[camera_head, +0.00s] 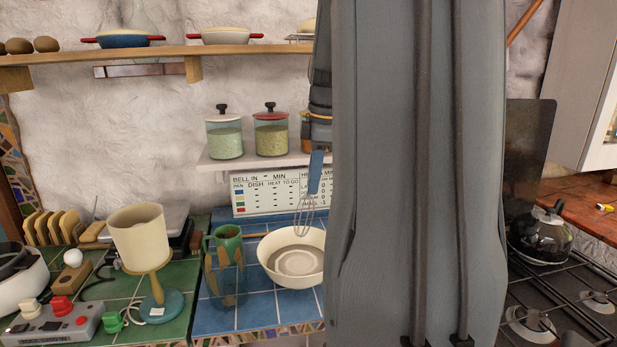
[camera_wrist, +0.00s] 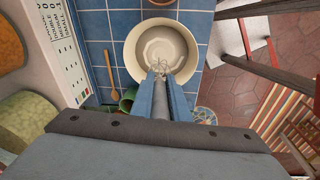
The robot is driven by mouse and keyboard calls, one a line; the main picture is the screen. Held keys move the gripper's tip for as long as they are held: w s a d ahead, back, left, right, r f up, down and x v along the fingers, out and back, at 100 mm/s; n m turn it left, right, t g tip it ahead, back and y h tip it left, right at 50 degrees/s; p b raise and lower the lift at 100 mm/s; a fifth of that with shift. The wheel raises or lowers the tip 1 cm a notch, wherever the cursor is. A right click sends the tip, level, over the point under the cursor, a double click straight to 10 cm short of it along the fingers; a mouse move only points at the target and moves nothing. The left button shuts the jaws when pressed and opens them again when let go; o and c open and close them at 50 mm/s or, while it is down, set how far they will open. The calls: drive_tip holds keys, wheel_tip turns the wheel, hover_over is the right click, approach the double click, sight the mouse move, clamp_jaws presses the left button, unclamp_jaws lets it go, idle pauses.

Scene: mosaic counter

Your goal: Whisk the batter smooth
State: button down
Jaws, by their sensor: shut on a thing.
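My gripper (camera_head: 315,172) points down, its blue fingers shut on the handle of a wire whisk (camera_head: 305,218). The fingers show side by side in the wrist view (camera_wrist: 166,98), with the dark handle between them. The whisk's wire loops (camera_wrist: 163,67) hang downward. The cream mixing bowl (camera_head: 271,266) stands on the blue tiles, with pale batter (camera_head: 297,261) inside. In the wrist view the loops overlap the near part of the bowl (camera_wrist: 118,52); I cannot tell whether they touch the batter. My grey arm hides much of the right centre of the head view.
A green mug (camera_head: 228,238) and a clear container (camera_head: 226,280) with wooden things stand left of the bowl. A wooden spoon (camera_wrist: 110,68) lies beside it. A cream lamp (camera_head: 139,240) stands further left. Shelf jars (camera_head: 225,138) are above; a gas hob (camera_head: 565,300) is right.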

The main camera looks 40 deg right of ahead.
sight(310, 219)
drive_tip(key=shift+w+a+f+b, duration=0.15)
drive_tip(key=shift+f+b, duration=0.7)
drive_tip(key=shift+f, duration=1.05)
drive_tip(key=shift+w+f+b, duration=0.15)
drive_tip(key=shift+f+b, duration=0.75)
drive_tip(key=shift+f, duration=1)
drive_tip(key=shift+w+a+f+b, duration=0.15)
drive_tip(key=shift+f+b, duration=0.7)
drive_tip(key=shift+f, duration=1.05)
drive_tip(key=shift+d, duration=0.1)
drive_tip(key=shift+s, duration=0.1)
